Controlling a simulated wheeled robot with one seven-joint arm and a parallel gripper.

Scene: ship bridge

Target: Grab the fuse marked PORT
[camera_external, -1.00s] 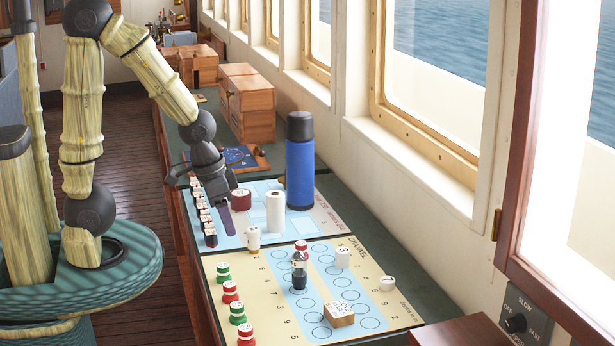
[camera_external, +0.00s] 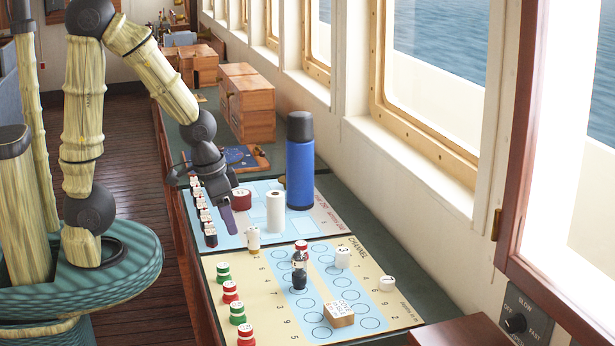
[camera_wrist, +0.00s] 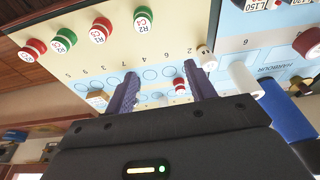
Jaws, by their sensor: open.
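My gripper (camera_external: 226,212) hangs over the board on the console, near its left side, pointing down. In the wrist view my gripper (camera_wrist: 160,82) has its two purple fingers apart, with nothing between them. I cannot read PORT on any piece. Red and green capped pieces stand along the board's left edge: green (camera_external: 223,271), red (camera_external: 230,291), green (camera_external: 237,313) and red (camera_external: 246,334). In the wrist view their labels look like R and C codes.
A tall blue flask (camera_external: 300,175), a white cylinder (camera_external: 276,211) and a red round piece (camera_external: 242,199) stand near my gripper. A row of black-and-white pieces (camera_external: 210,236) lines the left edge. A small white piece (camera_external: 253,240) and a wooden block (camera_external: 338,314) stand on the board.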

